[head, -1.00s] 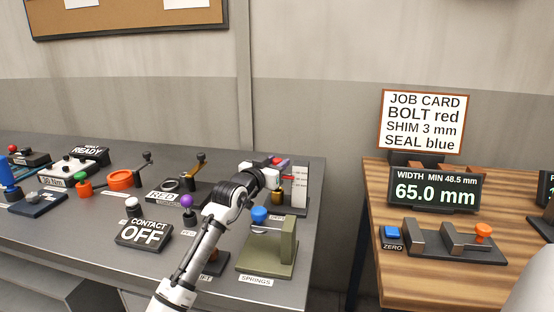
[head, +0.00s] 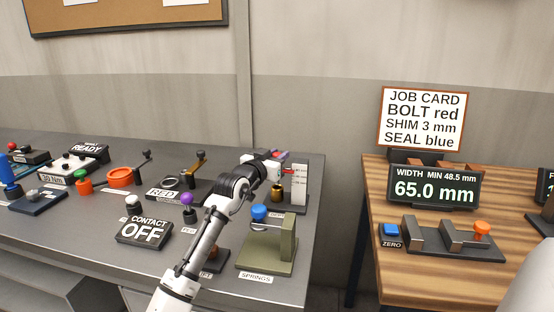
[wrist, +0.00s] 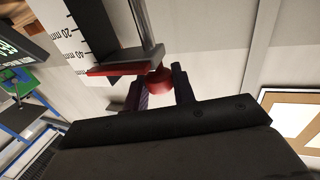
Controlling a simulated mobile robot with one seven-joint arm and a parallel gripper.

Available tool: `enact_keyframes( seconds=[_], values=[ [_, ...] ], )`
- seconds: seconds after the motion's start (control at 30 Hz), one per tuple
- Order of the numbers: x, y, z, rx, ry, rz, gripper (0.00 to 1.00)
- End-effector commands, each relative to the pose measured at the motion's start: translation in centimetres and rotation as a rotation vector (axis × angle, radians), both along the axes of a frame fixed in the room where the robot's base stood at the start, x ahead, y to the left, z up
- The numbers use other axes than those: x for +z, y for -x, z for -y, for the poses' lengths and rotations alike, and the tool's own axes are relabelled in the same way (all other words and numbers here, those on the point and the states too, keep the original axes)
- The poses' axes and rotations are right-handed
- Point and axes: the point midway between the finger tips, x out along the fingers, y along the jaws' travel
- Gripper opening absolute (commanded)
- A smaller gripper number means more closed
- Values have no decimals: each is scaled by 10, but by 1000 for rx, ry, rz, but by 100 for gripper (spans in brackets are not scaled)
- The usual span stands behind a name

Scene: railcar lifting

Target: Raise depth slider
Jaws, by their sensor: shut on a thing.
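The depth slider has a white millimetre scale (head: 300,184) on a dark base at the right end of the grey bench. Its red pointer (head: 287,171) is near the upper part of the scale. In the wrist view the scale (wrist: 77,30) shows marks at 20 and 40 mm, with the red pointer bar (wrist: 118,69) across it near the 40 mark. My gripper (wrist: 160,88) is shut on the slider's red knob (wrist: 159,80), one dark finger on each side. In the head view my gripper (head: 276,158) is beside the scale and hides most of the knob.
A green springs fixture (head: 283,245) with a blue knob stands in front of the slider. A purple-knobbed lever (head: 187,199) and the CONTACT OFF sign (head: 147,230) are left of my arm. A gap separates the bench from the wooden table (head: 440,270).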

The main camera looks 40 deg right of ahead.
Motion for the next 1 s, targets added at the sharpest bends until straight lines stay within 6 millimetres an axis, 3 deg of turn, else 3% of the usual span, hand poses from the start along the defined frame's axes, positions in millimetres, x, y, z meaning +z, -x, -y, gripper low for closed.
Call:
enact_keyframes(
  seconds=[0.07,0.3,0.33,0.4,0.77,1.0],
  values=[
    [11,0,0,-1,2,0,0],
    [13,0,-1,1,4,3,0],
    [14,0,-1,1,4,3,27],
    [14,0,-1,1,4,3,34],
    [11,1,-5,0,2,1,34],
    [8,16,-43,1,4,1,34]
  ],
)
